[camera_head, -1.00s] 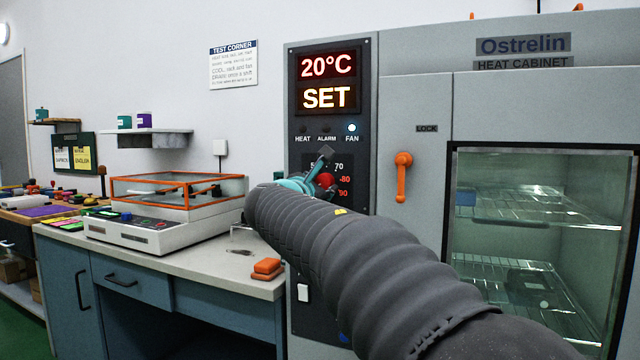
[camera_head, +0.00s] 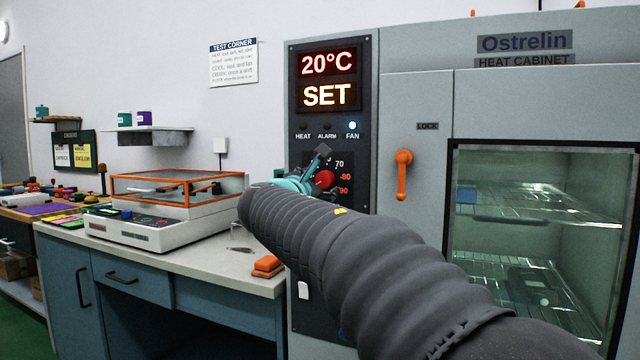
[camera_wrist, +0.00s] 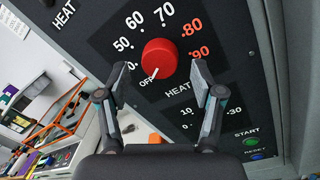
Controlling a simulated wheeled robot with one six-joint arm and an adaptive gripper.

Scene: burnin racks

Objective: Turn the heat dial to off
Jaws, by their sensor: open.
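The heat dial (camera_wrist: 158,58) is a round red knob on the dark control panel, with numbers around it from 50 up to 90 and the word OFF at its lower left. It also shows in the head view (camera_head: 325,179), partly hidden by my gripper. A short white line shows near OFF, but I cannot tell for sure where the dial's pointer is. My gripper (camera_wrist: 161,73) is open, its two fingertips apart on either side of the dial's lower edge. It also shows in the head view (camera_head: 306,176). I see no clear contact with the dial.
The display (camera_head: 327,80) reads 20°C and SET, and the FAN light (camera_head: 352,126) is lit. A smaller scale and green START button (camera_wrist: 246,141) lie below the dial. An orange handle (camera_head: 403,175) is to the right. A bench with a white device (camera_head: 150,232) stands left.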

